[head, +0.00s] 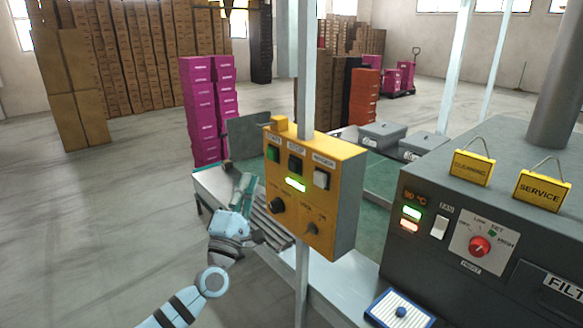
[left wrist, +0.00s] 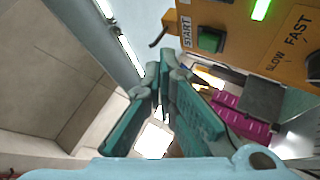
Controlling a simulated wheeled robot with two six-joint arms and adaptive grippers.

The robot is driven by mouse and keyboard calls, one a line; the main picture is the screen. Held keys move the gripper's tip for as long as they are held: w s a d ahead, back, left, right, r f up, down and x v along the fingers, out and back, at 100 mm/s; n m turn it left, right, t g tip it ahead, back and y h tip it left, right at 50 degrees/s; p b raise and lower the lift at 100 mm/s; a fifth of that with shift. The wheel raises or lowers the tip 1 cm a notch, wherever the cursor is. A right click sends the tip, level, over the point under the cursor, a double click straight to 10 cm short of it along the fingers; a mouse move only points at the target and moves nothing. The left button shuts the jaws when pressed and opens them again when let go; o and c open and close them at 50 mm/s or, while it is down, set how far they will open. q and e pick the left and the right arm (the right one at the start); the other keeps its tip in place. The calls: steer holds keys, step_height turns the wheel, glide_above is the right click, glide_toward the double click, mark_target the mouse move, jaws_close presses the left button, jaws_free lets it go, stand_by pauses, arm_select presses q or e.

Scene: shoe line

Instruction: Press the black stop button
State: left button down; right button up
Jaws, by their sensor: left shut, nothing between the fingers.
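The yellow control box (head: 341,205) is mounted on a grey post. Its black stop button (head: 295,164) sits in the top row, between the green start button (head: 273,154) and a white button (head: 321,179). My left gripper (head: 244,179) is at the left of the box, apart from it, with its teal fingers pointing up. In the left wrist view its fingertips (left wrist: 165,72) are together with nothing held. There the green start button (left wrist: 211,40) shows above and right of the fingertips; I cannot make out the stop button clearly. My right gripper is not in view.
A conveyor table (head: 330,284) runs behind and below the box. A dark grey machine (head: 480,250) with a red knob (head: 480,246) stands at right. The post (head: 305,70) rises behind the box. Pink boxes (head: 200,110) are stacked behind; the floor at left is clear.

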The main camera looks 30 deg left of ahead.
mark_target(294, 166)
arm_select(q)
steer(key=w+d+b, duration=0.2)
steer(key=w+b, duration=0.1)
steer(key=w, duration=0.5)
steer(key=shift+d+b, duration=0.25)
steer(key=shift+b, duration=0.15)
steer(key=shift+w, duration=0.1)
stand_by(0.9)
steer(key=shift+w+d, duration=0.15)
steer(key=shift+w, duration=0.25)
